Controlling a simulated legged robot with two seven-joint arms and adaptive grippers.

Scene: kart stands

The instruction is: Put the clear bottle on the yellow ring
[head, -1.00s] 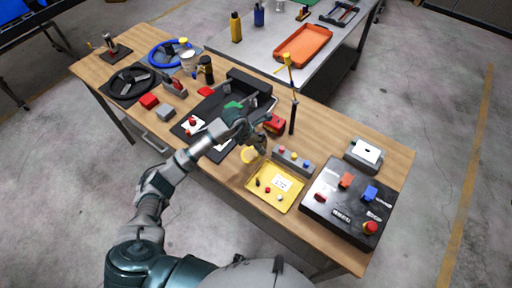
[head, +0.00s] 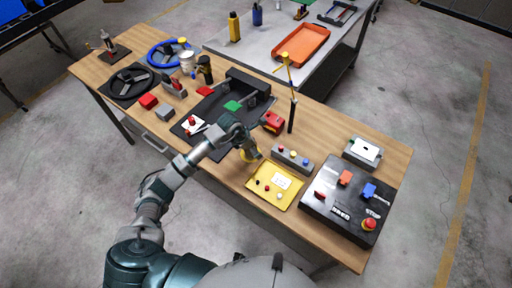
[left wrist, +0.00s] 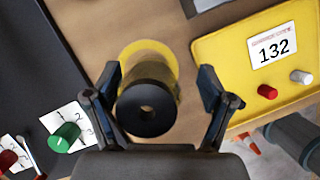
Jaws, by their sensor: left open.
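The clear bottle (left wrist: 152,78), seen from above in the left wrist view, has a dark round top with a hole. It stands between the fingers of my left gripper (left wrist: 160,92), which are spread with gaps on both sides. The yellow ring (left wrist: 150,46) lies on the wooden table around the bottle's base, which seems to be inside it; the near part is hidden by the bottle. In the head view my left gripper (head: 250,150) is over the ring's spot and hides most of the bottle. My right gripper is not in view.
A yellow tray (head: 262,198) with small knobs and a label is close on the right. A black panel (left wrist: 45,75) is on the left. A thin dark post (head: 292,115) rises behind.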

